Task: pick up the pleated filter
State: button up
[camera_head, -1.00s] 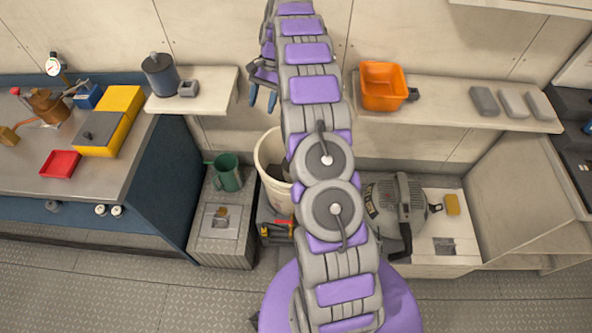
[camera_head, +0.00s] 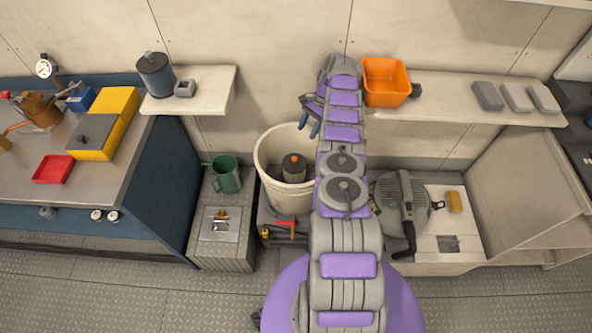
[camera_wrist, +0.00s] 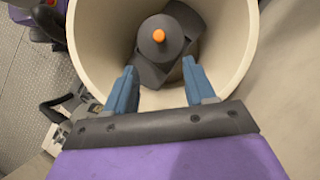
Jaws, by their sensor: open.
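My gripper (camera_head: 309,126) is open and empty, pointing down above the white bucket (camera_head: 266,160). In the wrist view, my gripper (camera_wrist: 159,68) has its two blue fingers apart over the near side of the bucket (camera_wrist: 92,55). Inside the bucket is a dark grey round part with an orange knob (camera_head: 293,167), which also shows in the wrist view (camera_wrist: 160,48), just beyond the fingertips and untouched. A blue-grey cylinder with a knobbed dark top (camera_head: 158,78) stands on the left shelf. Pleats are not clear on either, so I cannot tell which is the pleated filter.
An orange bin (camera_head: 386,82) sits on the right shelf (camera_head: 440,108), close beside my arm. The bucket's rim surrounds the dark grey part.

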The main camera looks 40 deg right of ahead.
send_near(295, 157)
jog(key=shift+f, duration=0.7)
jog(key=shift+a+b+x, duration=0.15)
jog(key=shift+b+x, duration=0.45)
jog(key=shift+x, duration=1.25)
jog(key=shift+a+b+x, duration=0.15)
jog(key=shift+b+x, duration=0.45)
jog(key=shift+x, duration=1.25)
jog(key=shift+s+r, duration=0.15)
jog(key=shift+r, duration=0.1)
grip_shut()
